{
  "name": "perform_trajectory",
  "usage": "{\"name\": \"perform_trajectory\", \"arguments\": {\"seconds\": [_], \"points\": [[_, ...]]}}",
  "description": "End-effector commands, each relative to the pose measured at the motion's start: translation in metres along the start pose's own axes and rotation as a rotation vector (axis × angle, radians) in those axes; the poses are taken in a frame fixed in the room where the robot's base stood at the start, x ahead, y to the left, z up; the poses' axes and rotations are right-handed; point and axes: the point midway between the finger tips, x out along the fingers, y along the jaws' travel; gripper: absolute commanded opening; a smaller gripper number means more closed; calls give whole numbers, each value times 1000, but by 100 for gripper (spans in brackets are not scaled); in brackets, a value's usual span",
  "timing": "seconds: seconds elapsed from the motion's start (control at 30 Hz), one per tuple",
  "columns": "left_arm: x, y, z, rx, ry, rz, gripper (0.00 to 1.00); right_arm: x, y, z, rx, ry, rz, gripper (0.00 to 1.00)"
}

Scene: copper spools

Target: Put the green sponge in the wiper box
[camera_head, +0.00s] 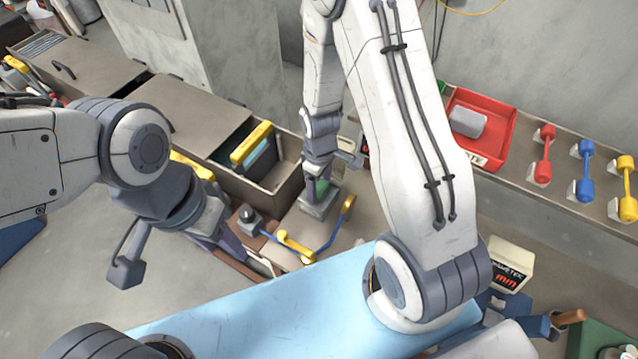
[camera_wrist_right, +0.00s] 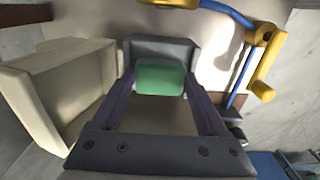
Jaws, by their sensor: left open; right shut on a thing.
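The green sponge (camera_wrist_right: 160,77) is between the fingers of my right gripper (camera_wrist_right: 158,95) in the right wrist view, with a grey block-like part around its far side and ends. In the head view my right gripper (camera_head: 320,168) points down, shut on the green sponge (camera_head: 319,188), just above a grey piece on the bench; contact below is unclear. My left gripper (camera_head: 238,253) is open and empty at the bench's front edge, partly hidden by its wrist. An open bin (camera_head: 285,188) left of my right gripper holds a yellow and dark piece. I cannot tell which container is the wiper box.
A beige open box (camera_wrist_right: 60,95) stands close beside my right gripper. Yellow-ended blue handles (camera_head: 297,246) lie near it on the bench. A red tray (camera_head: 497,131) with a grey block is at the right, beside several coloured dumbbell-shaped pieces (camera_head: 543,156). A light blue surface (camera_head: 270,300) is in front.

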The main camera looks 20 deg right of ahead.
Motion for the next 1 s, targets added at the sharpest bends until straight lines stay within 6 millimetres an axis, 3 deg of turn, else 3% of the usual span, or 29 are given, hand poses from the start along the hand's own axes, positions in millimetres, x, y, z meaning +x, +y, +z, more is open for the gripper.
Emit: {"name": "perform_trajectory", "arguments": {"seconds": [0.03,0.07,0.1,0.47,1.0], "points": [[1,0,0,0,0,0,50,1,0,0,0,0,0,88],[0,0,0,0,0,0,50,0,0,0,0,0,0,99],[0,0,0,0,0,0,50,0,0,0,0,0,0,100],[0,0,0,0,0,0,50,-9,1,0,1,2,1,100],[18,-1,1,-3,0,0,50,-105,1,-1,0,4,3,100]]}}
